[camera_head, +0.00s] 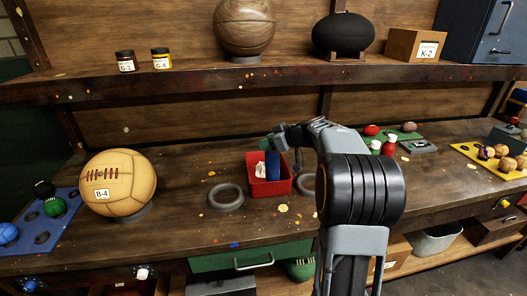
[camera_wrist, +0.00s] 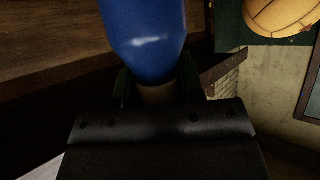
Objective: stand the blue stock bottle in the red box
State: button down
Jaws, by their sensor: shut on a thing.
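The blue stock bottle (camera_head: 272,164) looks upright in the head view, at the red box. I cannot tell whether its base touches the box floor. The red box (camera_head: 268,188) stands on the bench and also holds a white item (camera_head: 260,170) left of the bottle. My gripper (camera_head: 269,145) is at the top of the bottle, shut on it.
Grey rings (camera_head: 226,197) lie on both sides of the box; my arm partly covers the right one. A tan ball (camera_head: 118,185) labelled B-4 and a blue tray (camera_head: 40,236) are at left. A shelf (camera_head: 200,79) runs behind.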

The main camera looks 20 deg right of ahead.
jog(key=f, duration=0.2)
jog(key=w+f+b, duration=0.1)
jog(key=f, duration=0.1)
jog(key=shift+w+a+f, duration=0.2)
jog(key=shift+f, duration=0.05)
jog(key=c, duration=0.7)
grip_release()
jog(key=shift+c, duration=0.2)
jog(key=shift+s+r, duration=0.1)
